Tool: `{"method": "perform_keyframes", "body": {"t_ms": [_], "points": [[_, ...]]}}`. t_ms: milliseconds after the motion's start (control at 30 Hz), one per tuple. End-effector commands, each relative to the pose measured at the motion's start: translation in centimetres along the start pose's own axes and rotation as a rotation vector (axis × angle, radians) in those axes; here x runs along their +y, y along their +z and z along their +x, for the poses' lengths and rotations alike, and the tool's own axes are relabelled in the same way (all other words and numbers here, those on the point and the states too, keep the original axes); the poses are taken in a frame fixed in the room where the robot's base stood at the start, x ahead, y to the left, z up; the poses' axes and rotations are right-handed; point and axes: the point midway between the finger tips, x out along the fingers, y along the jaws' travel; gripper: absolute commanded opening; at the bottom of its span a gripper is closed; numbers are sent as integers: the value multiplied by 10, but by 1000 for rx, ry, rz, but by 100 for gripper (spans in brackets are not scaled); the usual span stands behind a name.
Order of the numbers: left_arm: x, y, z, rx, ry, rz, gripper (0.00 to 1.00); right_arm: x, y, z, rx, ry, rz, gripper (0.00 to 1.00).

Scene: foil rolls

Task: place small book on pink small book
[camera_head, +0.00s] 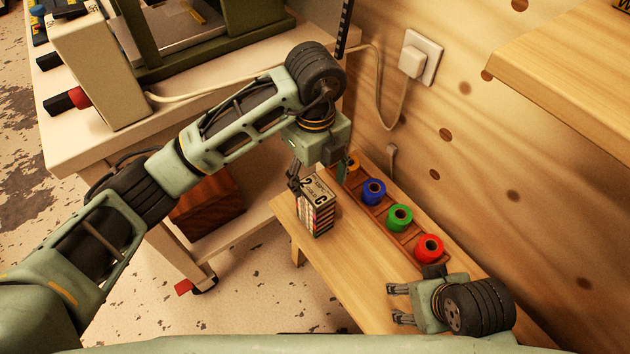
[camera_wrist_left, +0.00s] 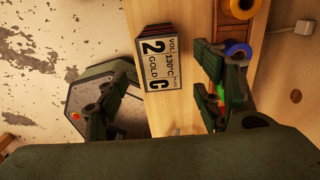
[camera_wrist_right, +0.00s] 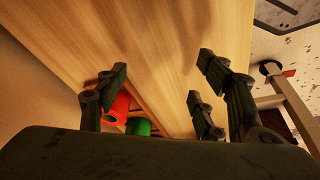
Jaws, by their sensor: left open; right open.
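A stack of small books (camera_head: 318,206) stands on the wooden bench, with several coloured edges along its side. The top book's cover, marked "2 GOLD C", faces up and shows in the left wrist view (camera_wrist_left: 171,60). I cannot single out the pink small book among the edges. My left gripper (camera_head: 318,174) is open above the stack, its fingers apart on either side of the cover in the head view, holding nothing. My right gripper (camera_head: 397,303) is open and empty over the bench's near part, away from the stack; the right wrist view shows bare wood between its fingers.
A wooden holder (camera_head: 409,235) beside the stack carries blue (camera_head: 374,192), green (camera_head: 400,217) and red (camera_head: 429,248) rolls, plus an orange one partly hidden by my left gripper. The wall stands close behind. A white table (camera_head: 75,150) with machinery is at left. Bare bench lies in front.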

Motion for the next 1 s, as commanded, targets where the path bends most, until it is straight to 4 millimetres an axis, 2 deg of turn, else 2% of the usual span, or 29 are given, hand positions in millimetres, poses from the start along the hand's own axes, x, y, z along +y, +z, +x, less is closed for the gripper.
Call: {"method": "perform_keyframes", "body": {"t_ms": [33,100,267,333,500,1000], "points": [[-1,0,-17,-3,-5,1,62,0,-2,-6,2,0,0,62],[-1,0,-33,-3,-4,1,62,0,-4,-9,3,1,0,62],[0,1,-66,-4,-2,1,62,1,-6,-10,-1,1,-1,62],[0,0,-71,-2,-2,0,62,0,-6,3,-7,0,-2,62],[0,0,-80,-1,-2,0,62,0,-6,16,-10,-1,-2,62],[0,0,-81,0,-1,0,62,0,-6,19,-10,-1,-2,62]]}}
